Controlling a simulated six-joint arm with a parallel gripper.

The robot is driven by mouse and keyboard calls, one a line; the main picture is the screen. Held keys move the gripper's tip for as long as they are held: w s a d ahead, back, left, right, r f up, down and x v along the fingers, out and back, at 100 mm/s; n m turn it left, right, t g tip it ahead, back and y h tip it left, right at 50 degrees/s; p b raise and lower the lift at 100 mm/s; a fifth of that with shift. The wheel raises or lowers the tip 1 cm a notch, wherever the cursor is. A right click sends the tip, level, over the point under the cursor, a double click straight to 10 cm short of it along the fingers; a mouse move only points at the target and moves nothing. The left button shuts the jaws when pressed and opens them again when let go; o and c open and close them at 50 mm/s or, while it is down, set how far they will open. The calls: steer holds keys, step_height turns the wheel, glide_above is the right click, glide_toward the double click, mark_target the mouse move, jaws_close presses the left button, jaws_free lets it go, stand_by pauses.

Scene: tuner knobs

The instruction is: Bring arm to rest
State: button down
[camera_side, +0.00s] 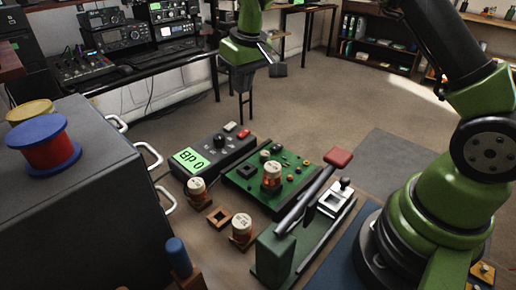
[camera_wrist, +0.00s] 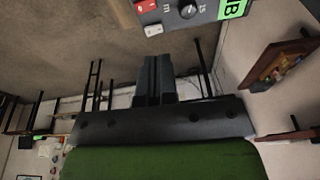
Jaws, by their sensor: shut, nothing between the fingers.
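My gripper (camera_side: 244,82) hangs in the air at the upper middle of the side view, above and behind the bench items, with clear space around it. In the wrist view its dark fingers (camera_wrist: 155,78) are together with nothing between them. The tuner box with a green display (camera_side: 191,158) reading 0 dB stands below it. Its dark knob (camera_side: 218,141) shows in the side view, and the knob also shows at the top of the wrist view (camera_wrist: 188,12). The green board (camera_side: 240,182) carries several small knobs and a copper-banded coil (camera_side: 271,177).
A dark cabinet (camera_side: 90,200) with handles stands at the left, bearing a red and blue spool (camera_side: 50,146). A lever press with a red handle (camera_side: 338,157) stands right of the board. Radio gear fills the back-left desk.

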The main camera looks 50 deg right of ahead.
steer(key=s+a+r+m+t, duration=0.2)
steer(key=s+a+r, duration=0.1)
steer(key=s+r, duration=1)
steer(key=s+a+m+t+y, duration=0.1)
steer(key=s+t, duration=0.1)
steer(key=s, duration=1.1)
steer(key=shift+s+a+t+y, duration=0.2)
steer(key=shift+s+t+y, duration=0.2)
